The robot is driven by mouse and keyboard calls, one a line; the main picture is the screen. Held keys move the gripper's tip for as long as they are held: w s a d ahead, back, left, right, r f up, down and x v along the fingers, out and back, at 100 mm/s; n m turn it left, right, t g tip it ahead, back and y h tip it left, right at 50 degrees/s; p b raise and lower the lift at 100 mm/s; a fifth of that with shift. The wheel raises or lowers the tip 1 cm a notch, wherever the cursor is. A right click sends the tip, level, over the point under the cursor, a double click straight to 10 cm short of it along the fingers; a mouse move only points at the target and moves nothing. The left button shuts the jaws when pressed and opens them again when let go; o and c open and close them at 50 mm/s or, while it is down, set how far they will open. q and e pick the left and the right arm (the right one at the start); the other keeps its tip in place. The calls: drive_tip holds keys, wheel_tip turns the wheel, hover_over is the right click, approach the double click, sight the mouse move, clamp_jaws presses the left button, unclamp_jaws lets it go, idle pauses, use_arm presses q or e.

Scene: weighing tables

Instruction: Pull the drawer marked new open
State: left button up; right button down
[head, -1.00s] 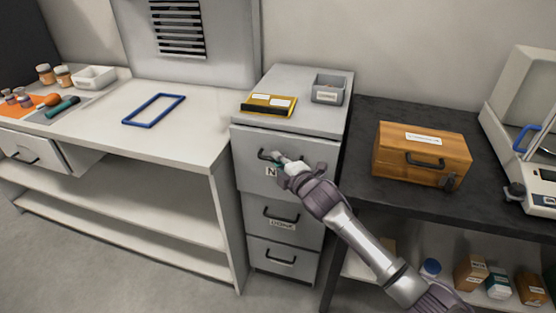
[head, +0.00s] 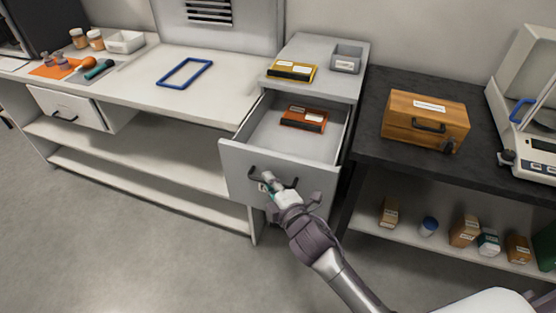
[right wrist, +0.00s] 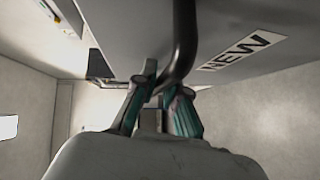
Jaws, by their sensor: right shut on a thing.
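The top drawer (head: 238,182) of the grey cabinet stands well open in the head view. An orange-red box with white labels (head: 304,118) lies inside it towards the back. My right gripper (head: 268,186) is shut on the drawer's black handle (head: 285,182). In the right wrist view the fingers (right wrist: 160,100) close around the dark handle bar (right wrist: 184,45), beside the label reading NEW (right wrist: 244,50). In the head view my gripper hides that label. My left gripper is not in view.
A yellow box (head: 291,70) and a grey bin (head: 346,58) stand on the cabinet top. A wooden box (head: 426,122) stands on the dark table at right. A white table (head: 215,100) with a blue frame (head: 186,73) is at left. Floor in front is clear.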

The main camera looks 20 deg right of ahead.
drive_tip(key=shift+s+a, duration=0.75)
drive_tip(key=shift+s, duration=0.35)
drive_tip(key=shift+s+a, duration=0.7)
drive_tip(key=shift+s, duration=0.35)
drive_tip(key=c, duration=1.2)
unclamp_jaws()
drive_tip(key=v, duration=1.2)
